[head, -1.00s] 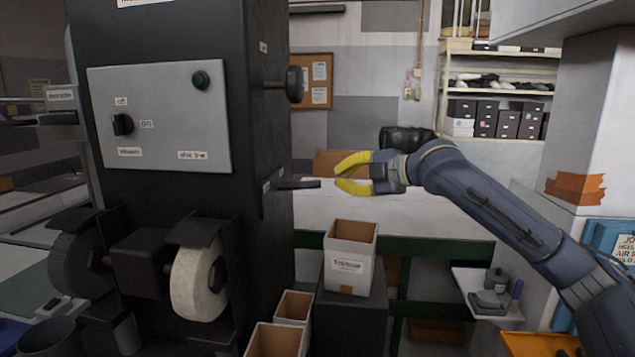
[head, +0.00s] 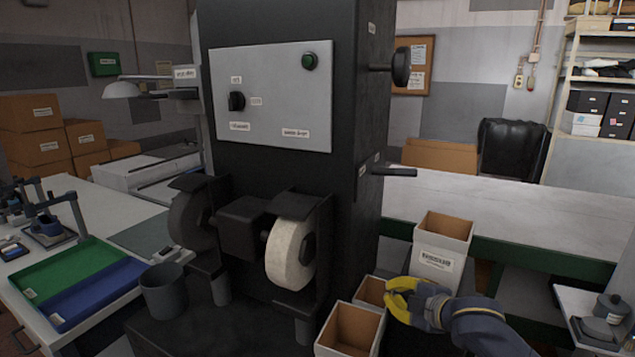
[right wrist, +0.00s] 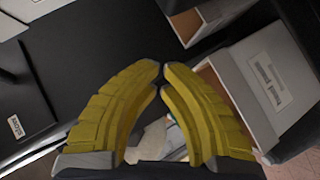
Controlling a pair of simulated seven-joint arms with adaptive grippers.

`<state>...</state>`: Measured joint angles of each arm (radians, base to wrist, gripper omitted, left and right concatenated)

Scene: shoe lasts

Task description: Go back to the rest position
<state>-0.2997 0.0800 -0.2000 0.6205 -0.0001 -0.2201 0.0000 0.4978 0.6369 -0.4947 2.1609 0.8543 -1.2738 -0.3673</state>
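My right gripper (head: 388,298) has yellow fingers and is low in the head view, in front of the open boxes beside the black machine. In the right wrist view its fingers (right wrist: 161,70) bow inward and their tips nearly meet. I see nothing gripped between the tips. A pale patch shows through the gap between the fingers, too unclear to name. My left gripper is not in view.
The black machine (head: 285,190) with a pale wheel (head: 291,255) stands in the middle. Open boxes (head: 350,332) and a labelled box (head: 441,243) are close to my right gripper. A bench (head: 540,203) runs behind. A table with green (head: 75,262) and blue trays is left.

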